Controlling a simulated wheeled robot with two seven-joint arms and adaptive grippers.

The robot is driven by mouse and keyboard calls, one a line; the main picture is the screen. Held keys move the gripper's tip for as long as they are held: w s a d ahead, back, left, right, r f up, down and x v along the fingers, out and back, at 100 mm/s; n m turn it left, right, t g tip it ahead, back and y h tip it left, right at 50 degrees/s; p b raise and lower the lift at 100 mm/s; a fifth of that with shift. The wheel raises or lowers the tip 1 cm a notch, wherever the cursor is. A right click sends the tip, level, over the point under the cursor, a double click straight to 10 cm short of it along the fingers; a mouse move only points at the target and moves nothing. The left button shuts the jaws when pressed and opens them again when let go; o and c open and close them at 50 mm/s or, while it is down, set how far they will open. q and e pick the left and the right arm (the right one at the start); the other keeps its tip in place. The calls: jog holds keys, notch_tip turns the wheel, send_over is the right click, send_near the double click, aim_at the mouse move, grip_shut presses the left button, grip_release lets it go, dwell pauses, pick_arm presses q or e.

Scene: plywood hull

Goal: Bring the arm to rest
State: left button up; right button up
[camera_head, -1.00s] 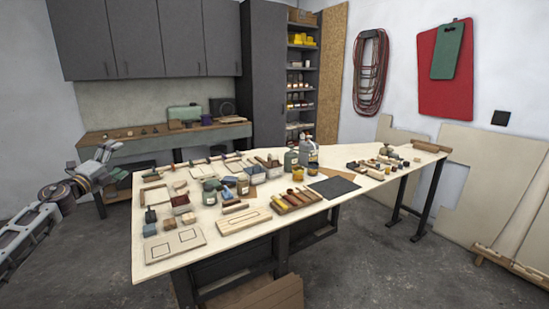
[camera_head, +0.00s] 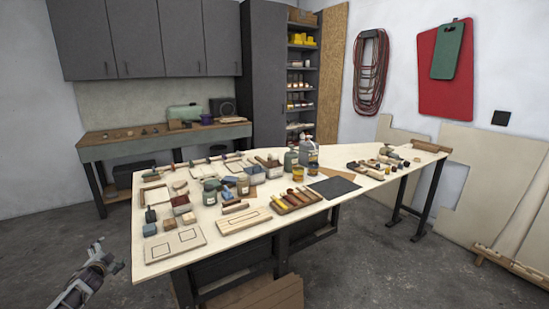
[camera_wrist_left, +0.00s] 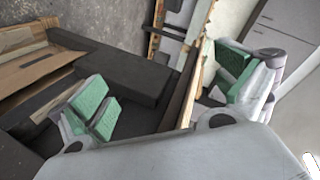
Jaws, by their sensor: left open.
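My left gripper (camera_head: 103,258) is at the lower left in the head view, off the left front of the plywood worktable (camera_head: 146,262) and below its top. My right gripper is in neither view.
The worktable carries jars, blocks, a tool tray (camera_head: 298,200) and a dark mat (camera_head: 334,187). Cardboard (camera_head: 262,295) lies under the table. A side bench (camera_head: 160,141) stands at the back left. Bare floor surrounds my left gripper.

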pick_arm(q)
jog(key=s+d+f+n+g+h, duration=0.15)
jog(key=s+d+f, duration=0.5)
jog(key=f, duration=0.65)
jog(key=s+d+f+n+g, duration=0.1)
jog(key=s+d+f+g, duration=0.2)
jog(key=s+f, duration=0.8)
jog(key=s+d+f+n+g+h, duration=0.15)
jog(key=s+d+f, duration=0.5)
jog(key=f, duration=0.75)
jog(key=s+d+f+g, duration=0.1)
jog(key=s+d+f, duration=0.3)
jog(key=s, duration=0.4)
jog(key=s+d+f+g+h, duration=0.1)
jog(key=s+d+f+g, duration=0.1)
jog(key=s+d+f, duration=0.4)
jog(key=s+d+f+g, duration=0.1)
jog(key=s+d+f, duration=0.2)
jog(key=s, duration=0.6)
jog(key=s+d+f+g, duration=0.1)
jog(key=s+d+f, duration=0.1)
jog(key=s, duration=0.7)
jog(key=s+d+f+g+h, duration=0.1)
jog(key=s+d, duration=0.4)
jog(key=s, duration=0.5)
jog(key=shift+f+n, duration=0.3)
jog(key=shift+f, duration=0.05)
